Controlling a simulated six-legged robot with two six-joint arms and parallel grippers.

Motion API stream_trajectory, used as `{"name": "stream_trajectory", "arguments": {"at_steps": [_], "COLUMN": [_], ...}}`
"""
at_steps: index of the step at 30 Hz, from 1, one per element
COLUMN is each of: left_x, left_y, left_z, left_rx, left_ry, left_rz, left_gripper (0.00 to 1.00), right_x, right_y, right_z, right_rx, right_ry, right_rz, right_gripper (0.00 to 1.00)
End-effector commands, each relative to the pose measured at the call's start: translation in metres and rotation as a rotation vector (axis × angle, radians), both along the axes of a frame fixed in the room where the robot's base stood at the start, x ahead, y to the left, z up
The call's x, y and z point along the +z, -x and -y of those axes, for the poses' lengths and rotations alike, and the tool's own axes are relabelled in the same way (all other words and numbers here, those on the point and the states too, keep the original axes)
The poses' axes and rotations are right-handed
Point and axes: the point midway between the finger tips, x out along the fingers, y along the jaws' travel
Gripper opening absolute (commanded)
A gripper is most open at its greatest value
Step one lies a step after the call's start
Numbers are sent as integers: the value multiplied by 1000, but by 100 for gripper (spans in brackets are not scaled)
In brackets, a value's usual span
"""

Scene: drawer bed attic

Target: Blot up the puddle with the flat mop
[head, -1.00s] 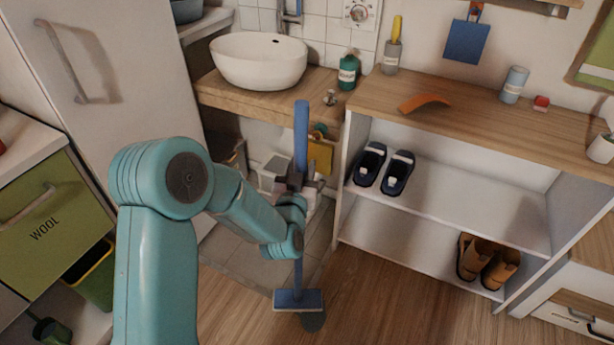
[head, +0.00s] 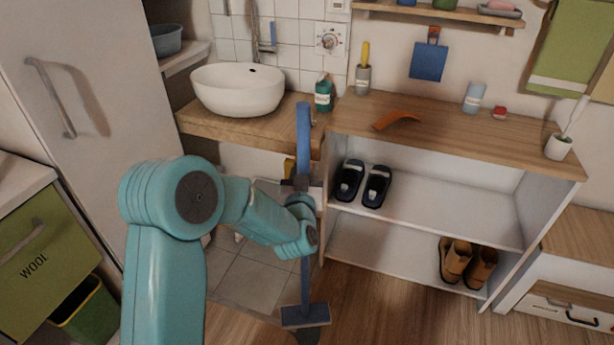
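The flat mop (head: 303,140) has a long blue handle and a flat blue-grey head (head: 305,316). It stands nearly upright with the head low over the wooden floor. My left gripper (head: 301,186) is shut around the handle, partly hidden behind my own wrist. A dark patch (head: 307,337), which looks like the puddle, shows just below the mop head at the bottom edge. The head hides part of it, and I cannot tell whether the head touches the floor. My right gripper is not in view.
A wooden counter with a white basin (head: 238,89) is behind the mop. A white shelf unit (head: 430,205) with dark shoes (head: 362,183) and brown boots (head: 467,261) stands right. A green bin (head: 90,312) is at left. Wooden floor (head: 385,312) is clear right of the mop.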

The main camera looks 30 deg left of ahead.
Motion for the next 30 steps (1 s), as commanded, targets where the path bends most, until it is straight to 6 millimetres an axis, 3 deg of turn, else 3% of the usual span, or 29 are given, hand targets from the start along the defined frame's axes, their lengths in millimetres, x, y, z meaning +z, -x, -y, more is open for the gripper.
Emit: {"name": "stream_trajectory", "arguments": {"at_steps": [7, 21, 30], "left_x": [-12, -67, -68], "left_y": [1, 2, 3], "left_z": [-5, -4, -3], "left_rx": [9, 6, 5], "left_ry": [0, 1, 0], "left_rz": [2, 3, 4], "left_gripper": [27, 27, 27], "right_x": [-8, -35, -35], "right_y": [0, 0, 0], "right_z": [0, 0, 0], "right_rx": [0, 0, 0], "right_ry": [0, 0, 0], "right_rz": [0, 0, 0], "right_gripper": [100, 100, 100]}}
